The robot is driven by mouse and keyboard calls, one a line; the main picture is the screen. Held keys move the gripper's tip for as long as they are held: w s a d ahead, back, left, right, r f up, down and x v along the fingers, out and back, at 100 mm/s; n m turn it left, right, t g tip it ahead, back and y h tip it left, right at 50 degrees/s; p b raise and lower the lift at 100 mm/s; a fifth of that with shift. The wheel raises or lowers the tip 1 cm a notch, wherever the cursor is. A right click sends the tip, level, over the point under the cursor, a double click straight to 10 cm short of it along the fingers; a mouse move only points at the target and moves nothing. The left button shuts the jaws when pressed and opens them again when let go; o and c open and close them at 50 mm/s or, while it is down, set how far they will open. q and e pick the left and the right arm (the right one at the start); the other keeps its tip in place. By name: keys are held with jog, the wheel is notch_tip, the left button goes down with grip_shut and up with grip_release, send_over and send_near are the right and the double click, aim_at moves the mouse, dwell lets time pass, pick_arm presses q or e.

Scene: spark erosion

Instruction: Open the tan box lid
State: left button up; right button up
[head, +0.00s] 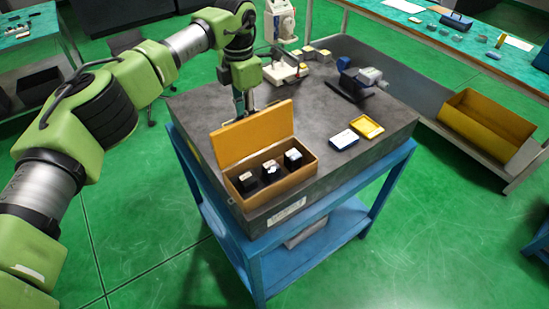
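The tan box (297,180) sits at the near left corner of the dark table top. Its lid (252,134) stands up steeply along the back edge, so the box is open. Inside are three dark blocks with pale tops (270,171) in a row. My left gripper (245,108) points down just behind the lid's upper edge. Its fingertips are partly hidden by the lid, and I cannot tell whether it touches the lid or is open or shut. My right gripper is not in view.
A blue-edged case (344,139) and a yellow tray (367,127) lie right of the box on the table (312,104). A grey and blue vise-like device (360,83) and small yellowish blocks (315,53) stand farther back. A yellow bin (486,125) is at the right.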

pick_arm(q)
jog(key=shift+r+p, duration=2.25)
jog(key=shift+r, duration=1.3)
jog(key=shift+f, duration=0.1)
